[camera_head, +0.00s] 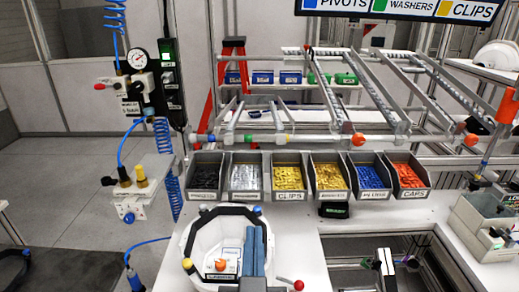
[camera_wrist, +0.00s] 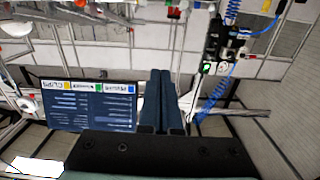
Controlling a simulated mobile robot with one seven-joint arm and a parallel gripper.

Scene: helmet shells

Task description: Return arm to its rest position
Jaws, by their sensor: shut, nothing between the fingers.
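My gripper (camera_head: 254,229) shows at the bottom of the head view as two blue-grey fingers side by side above a dark base. The fingers appear in front of a white rounded fixture (camera_head: 195,246) with a black rim and cover part of its right side. Whether they touch it I cannot tell. In the wrist view my gripper (camera_wrist: 160,72) has its two long fingers together, with nothing between them. The rest of my arm is mostly out of sight.
A row of bins with small coloured parts stands behind, including a clips bin (camera_head: 289,177) and a caps bin (camera_head: 405,175). A tool stand with blue hoses (camera_head: 137,190) is at left. A sloped rack (camera_head: 345,95) rises behind. A screen (camera_wrist: 90,108) appears upside down in the wrist view.

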